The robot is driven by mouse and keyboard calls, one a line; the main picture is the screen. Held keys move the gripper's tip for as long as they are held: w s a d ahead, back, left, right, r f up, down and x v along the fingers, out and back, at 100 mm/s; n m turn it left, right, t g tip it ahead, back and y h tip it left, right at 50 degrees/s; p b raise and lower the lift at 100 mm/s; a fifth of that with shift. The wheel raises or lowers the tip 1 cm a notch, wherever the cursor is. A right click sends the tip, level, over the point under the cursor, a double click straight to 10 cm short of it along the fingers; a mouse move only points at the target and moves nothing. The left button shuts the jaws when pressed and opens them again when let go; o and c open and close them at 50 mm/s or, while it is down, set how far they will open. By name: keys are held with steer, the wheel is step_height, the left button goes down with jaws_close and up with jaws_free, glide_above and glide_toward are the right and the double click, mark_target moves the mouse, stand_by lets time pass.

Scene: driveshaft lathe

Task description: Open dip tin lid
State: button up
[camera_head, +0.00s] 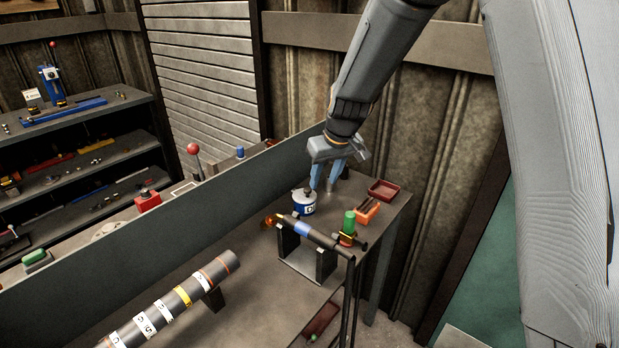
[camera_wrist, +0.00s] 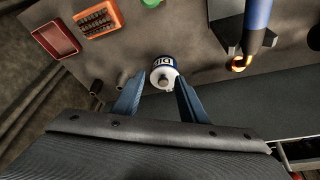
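The dip tin (camera_head: 305,208) is a small white and blue can with dark lettering, standing upright on the grey bench. Its pale lid (camera_head: 302,194) is on top, with a small knob. In the wrist view the tin (camera_wrist: 162,63) and its lid (camera_wrist: 164,83) show just beyond my fingertips, roughly centred between them. My gripper (camera_head: 328,183) has blue fingers pointing down, just right of and slightly above the tin in the head view. In the wrist view my gripper (camera_wrist: 159,84) has its fingers spread apart with nothing held.
A long banded shaft (camera_head: 180,297) lies at front left.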

mark_target(308, 190)
steer(key=shift+n, duration=0.4)
steer(key=shift+w+a+f+p, duration=0.55)
steer(key=shift+w+a+f, duration=0.15)
steer(key=shift+w+f, duration=0.3)
steer(key=shift+w+a+f+p, duration=0.55)
steer(key=shift+w+a+f, duration=0.2)
steer(key=shift+f, duration=0.45)
steer(key=shift+w+a+f+p, duration=0.55)
steer(key=shift+w+a+f, duration=0.15)
steer(key=shift+w+f, duration=0.3)
steer(key=shift+s+f, duration=0.1)
jaws_close()
